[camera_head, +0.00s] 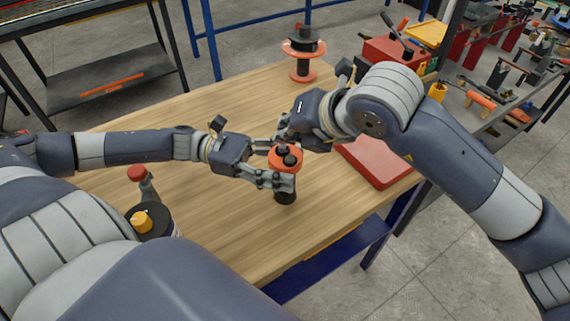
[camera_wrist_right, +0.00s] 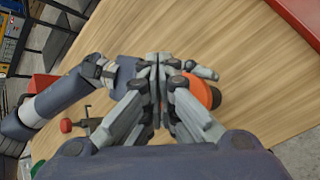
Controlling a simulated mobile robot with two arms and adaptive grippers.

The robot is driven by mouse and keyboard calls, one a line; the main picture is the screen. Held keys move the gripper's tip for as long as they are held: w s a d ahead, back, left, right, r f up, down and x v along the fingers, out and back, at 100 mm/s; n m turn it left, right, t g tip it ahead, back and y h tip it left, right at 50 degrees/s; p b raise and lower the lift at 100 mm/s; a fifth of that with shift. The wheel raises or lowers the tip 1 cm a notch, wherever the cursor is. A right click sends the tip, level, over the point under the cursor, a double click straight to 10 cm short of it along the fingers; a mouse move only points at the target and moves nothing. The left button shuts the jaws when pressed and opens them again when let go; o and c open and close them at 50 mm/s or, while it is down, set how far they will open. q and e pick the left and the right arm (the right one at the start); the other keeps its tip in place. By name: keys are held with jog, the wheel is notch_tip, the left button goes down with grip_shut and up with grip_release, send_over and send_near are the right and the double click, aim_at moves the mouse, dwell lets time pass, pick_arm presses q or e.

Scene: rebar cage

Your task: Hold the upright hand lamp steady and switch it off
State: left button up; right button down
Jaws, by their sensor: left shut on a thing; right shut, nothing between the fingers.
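The hand lamp (camera_head: 287,157) stands upright on the wooden table, with an orange-red head and a dark lower body. Its orange part also shows in the right wrist view (camera_wrist_right: 207,92), partly hidden behind the fingers. My left gripper (camera_head: 284,183) is shut around the lamp from the left, below its head. My right gripper (camera_head: 283,138) is shut and empty close beside the top of the lamp. It also shows shut in the right wrist view (camera_wrist_right: 158,65). I cannot tell whether its fingertips touch the lamp. The lamp's switch is not clear to see.
On the wooden table (camera_head: 230,235), an orange and black spool (camera_head: 303,62) stands at the far edge. A red flat case (camera_head: 377,163) lies right of the lamp.

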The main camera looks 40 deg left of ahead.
notch_tip(320, 180, up, 6)
jog(key=shift+f, duration=0.2)
dwell(0.4)
pick_arm(q)
jog(key=o, duration=1.4)
jog(key=shift+c, duration=0.2)
